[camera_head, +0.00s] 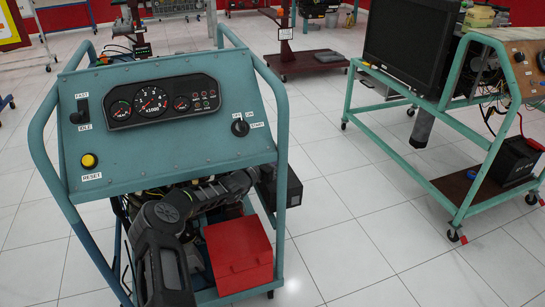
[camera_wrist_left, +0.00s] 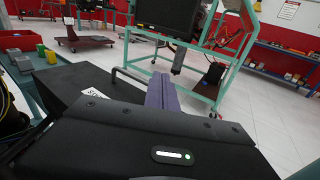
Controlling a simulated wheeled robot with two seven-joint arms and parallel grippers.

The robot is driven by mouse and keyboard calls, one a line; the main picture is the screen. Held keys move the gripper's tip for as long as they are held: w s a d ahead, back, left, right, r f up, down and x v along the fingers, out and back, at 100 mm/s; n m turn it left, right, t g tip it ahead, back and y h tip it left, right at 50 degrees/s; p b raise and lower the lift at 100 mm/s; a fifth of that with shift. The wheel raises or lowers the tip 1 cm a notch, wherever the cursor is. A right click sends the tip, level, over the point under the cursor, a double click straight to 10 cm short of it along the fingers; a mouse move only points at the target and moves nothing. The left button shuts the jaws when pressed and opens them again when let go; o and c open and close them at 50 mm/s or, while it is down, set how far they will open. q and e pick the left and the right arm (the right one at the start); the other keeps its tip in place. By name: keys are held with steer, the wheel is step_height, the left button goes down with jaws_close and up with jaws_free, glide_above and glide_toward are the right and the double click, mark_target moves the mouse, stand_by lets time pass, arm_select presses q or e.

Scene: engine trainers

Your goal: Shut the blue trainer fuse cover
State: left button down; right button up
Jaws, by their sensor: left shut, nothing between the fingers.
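The blue trainer (camera_head: 215,150) stands at the left of the head view, with its gauge panel facing up. A black box (camera_head: 290,187), which looks like the fuse box, sits at the right side of its frame, below the panel. In the left wrist view a black box (camera_wrist_left: 62,82) with a partly hidden white label lies just left of my gripper. I cannot tell how far its cover stands open. My left gripper (camera_wrist_left: 160,92) is shut and empty, its fingers pointing past the box's right side. My right gripper is out of view.
A red box (camera_head: 240,258) sits low in the trainer frame, beside my left arm. The trainer's blue side rail (camera_head: 280,120) runs close to the black box. Another green-framed trainer (camera_head: 440,115) with a monitor stands at the right. Tiled floor between them is clear.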

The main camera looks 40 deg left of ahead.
arm_select(q)
steer(key=shift+w+d+f, duration=0.15)
steer(key=shift+w+f, duration=0.05)
steer(key=shift+w, duration=0.05)
stand_by(0.3)
steer(key=shift+s, duration=0.15)
steer(key=s, duration=0.2)
steer(key=s+p, duration=0.1)
steer(key=s, duration=0.3)
steer(key=shift+s+a+r, duration=0.25)
steer(key=shift+a, duration=0.05)
steer(key=shift+s, duration=0.5)
